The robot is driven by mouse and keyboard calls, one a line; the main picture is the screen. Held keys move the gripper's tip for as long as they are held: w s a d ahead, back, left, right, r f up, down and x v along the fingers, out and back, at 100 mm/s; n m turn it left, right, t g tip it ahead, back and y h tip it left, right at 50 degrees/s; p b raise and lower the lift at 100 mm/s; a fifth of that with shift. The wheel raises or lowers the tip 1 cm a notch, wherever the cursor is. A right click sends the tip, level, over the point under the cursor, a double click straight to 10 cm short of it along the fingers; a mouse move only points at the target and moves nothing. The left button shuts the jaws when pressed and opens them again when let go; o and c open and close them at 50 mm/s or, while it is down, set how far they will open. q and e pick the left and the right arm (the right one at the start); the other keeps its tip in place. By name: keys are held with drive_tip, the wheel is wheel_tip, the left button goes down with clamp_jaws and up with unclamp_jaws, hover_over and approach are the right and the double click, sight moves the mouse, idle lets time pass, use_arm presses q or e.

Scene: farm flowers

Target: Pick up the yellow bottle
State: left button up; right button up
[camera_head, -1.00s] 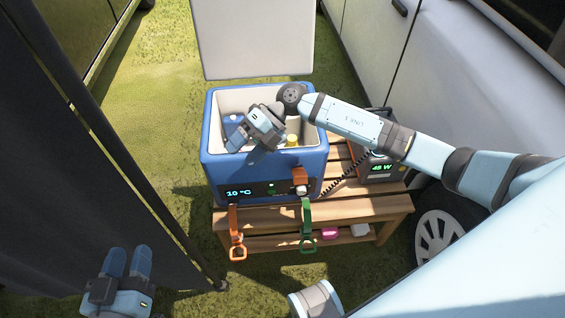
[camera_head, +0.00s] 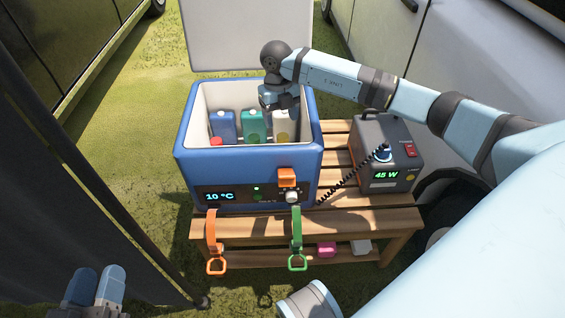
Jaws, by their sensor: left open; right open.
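The yellow bottle (camera_head: 284,130) is pale and stands inside the blue cooler box (camera_head: 245,165), at the right end of a row. My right gripper (camera_head: 281,112) points down into the cooler at the top of the yellow bottle. It is open, and it hides the bottle's upper part; I cannot tell whether its fingers touch the bottle. My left gripper (camera_head: 95,285) is open and empty at the bottom left, well away from the cooler.
A blue bottle (camera_head: 223,125) and a green bottle (camera_head: 253,127) stand left of the yellow one, with a red cap (camera_head: 215,141) in front. The white lid (camera_head: 245,35) is raised behind. A power unit (camera_head: 388,150) stands right on the wooden bench (camera_head: 340,218). A dark panel (camera_head: 60,150) is at left.

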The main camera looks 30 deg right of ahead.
sight(283, 135)
wheel_tip(283, 135, down, 2)
drive_tip(key=shift+s+f, duration=0.15)
drive_tip(key=shift+f, duration=0.05)
drive_tip(key=f+b, duration=0.2)
drive_tip(key=f, duration=0.1)
drive_tip(key=f+b, duration=0.1)
drive_tip(key=shift+s+d+f, duration=0.1)
drive_tip(key=shift+s+f, duration=0.05)
drive_tip(key=shift+s, duration=0.15)
drive_tip(key=shift+f, duration=0.35)
use_arm(q)
drive_tip(key=f, duration=0.2)
drive_tip(key=f+m+g, duration=0.1)
drive_tip(key=shift+w+f, duration=0.2)
drive_tip(key=shift+f, duration=0.2)
use_arm(e)
drive_tip(key=shift+c, duration=0.2)
clamp_jaws()
